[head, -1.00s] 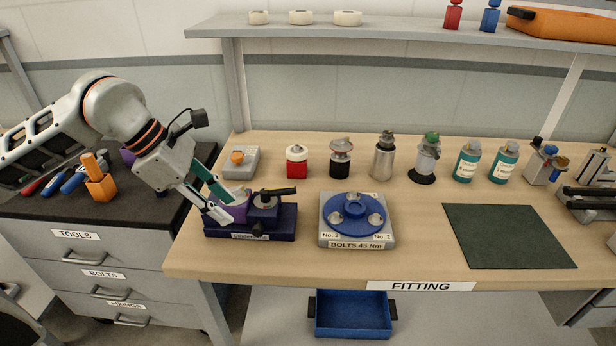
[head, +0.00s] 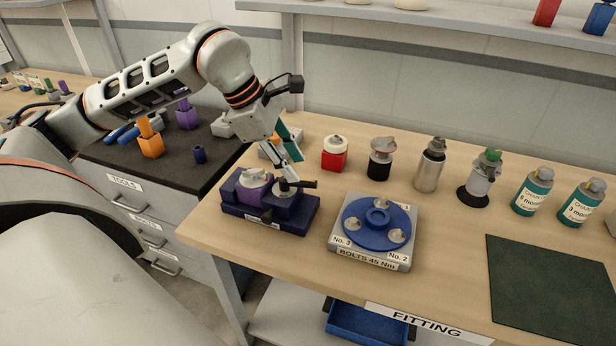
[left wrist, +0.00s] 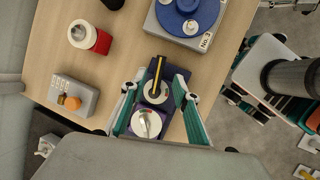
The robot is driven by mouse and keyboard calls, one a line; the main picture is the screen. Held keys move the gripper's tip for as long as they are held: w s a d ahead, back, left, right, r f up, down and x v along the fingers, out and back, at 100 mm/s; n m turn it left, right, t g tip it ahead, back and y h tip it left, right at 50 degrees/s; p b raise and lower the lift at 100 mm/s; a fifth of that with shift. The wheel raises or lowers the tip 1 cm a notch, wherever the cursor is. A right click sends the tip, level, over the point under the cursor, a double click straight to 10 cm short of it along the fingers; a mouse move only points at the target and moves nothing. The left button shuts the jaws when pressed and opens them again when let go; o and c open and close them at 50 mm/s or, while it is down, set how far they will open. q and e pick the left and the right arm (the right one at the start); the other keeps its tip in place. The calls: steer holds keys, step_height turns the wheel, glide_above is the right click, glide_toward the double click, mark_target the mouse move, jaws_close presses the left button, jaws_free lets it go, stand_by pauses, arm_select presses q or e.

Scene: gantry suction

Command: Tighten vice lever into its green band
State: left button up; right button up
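The purple and dark blue vice (head: 240,210) stands at the bench's left front corner. Its black lever (head: 300,184) points right from a round pale dial. In the left wrist view the lever (left wrist: 157,76) points up the picture, with a yellowish edge. A second pale disc (left wrist: 146,123) sits on the purple part. My left gripper (head: 292,150) is above and behind the vice in the head view. In the left wrist view its fingers (left wrist: 159,100) are spread, with the vice and lever between them in the picture, nothing gripped. My right gripper is out of view.
A bolt fixture (head: 345,250) with a blue disc stands right of the vice. A red-bodied container (head: 334,160) and several other containers line the back. A dark mat (head: 550,290) lies at right. A grey box with an orange knob (left wrist: 72,98) is near the gripper.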

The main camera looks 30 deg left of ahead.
mark_target(306, 182)
arm_select(q)
steer(key=x, duration=0.6)
steer(key=shift+c, duration=0.3)
jaws_close()
